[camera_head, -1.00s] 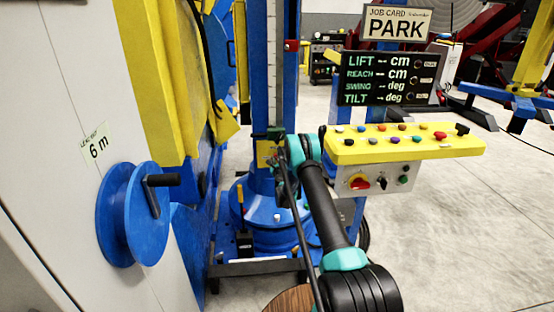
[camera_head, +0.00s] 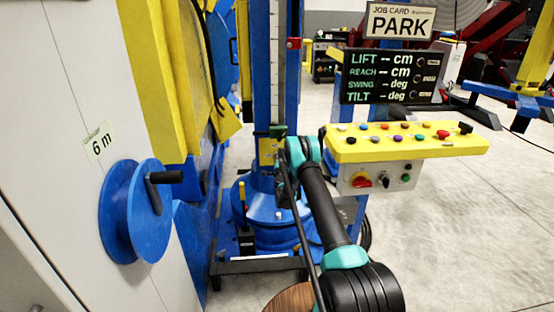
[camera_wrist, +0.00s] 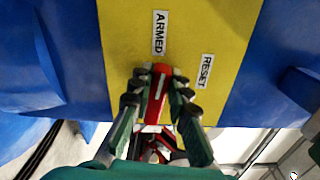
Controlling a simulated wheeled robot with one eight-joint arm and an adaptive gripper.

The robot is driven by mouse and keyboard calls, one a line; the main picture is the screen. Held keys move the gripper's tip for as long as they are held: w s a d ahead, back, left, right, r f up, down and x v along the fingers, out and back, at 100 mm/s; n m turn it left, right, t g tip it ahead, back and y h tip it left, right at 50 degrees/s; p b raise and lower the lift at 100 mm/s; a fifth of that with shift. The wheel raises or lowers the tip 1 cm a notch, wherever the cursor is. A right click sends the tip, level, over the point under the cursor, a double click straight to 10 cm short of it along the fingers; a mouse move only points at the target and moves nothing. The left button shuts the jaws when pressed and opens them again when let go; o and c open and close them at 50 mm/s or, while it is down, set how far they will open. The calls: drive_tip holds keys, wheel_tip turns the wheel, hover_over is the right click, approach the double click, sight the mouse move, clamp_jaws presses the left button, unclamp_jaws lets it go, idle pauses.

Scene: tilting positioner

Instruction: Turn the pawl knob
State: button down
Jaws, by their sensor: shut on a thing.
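The pawl knob (camera_wrist: 157,95) is a red bar with a white line along it, on a yellow plate (camera_wrist: 195,25) on the blue column. In the wrist view its upper end points up toward the label ARMED (camera_wrist: 160,33), with a slight lean to the right. The label RESET (camera_wrist: 207,71) is to the right of it. My gripper (camera_wrist: 154,84) is shut on the knob, one finger on each side. In the head view my arm covers the gripper and the knob; part of the yellow plate (camera_head: 267,151) shows beside it.
A yellow control panel (camera_head: 410,143) with several buttons stands right of my arm. Above it is a dark display (camera_head: 390,76) and a PARK sign (camera_head: 400,20). A blue reel (camera_head: 132,212) with a crank is at the left.

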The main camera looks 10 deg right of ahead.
drive_tip(key=shift+a+f+n, duration=0.1)
drive_tip(key=shift+f+n, duration=0.1)
drive_tip(key=shift+n, duration=0.6)
drive_tip(key=c, duration=1.4)
unclamp_jaws()
drive_tip(key=shift+c, duration=0.2)
drive_tip(key=s, duration=0.7)
drive_tip(key=shift+s, duration=0.3)
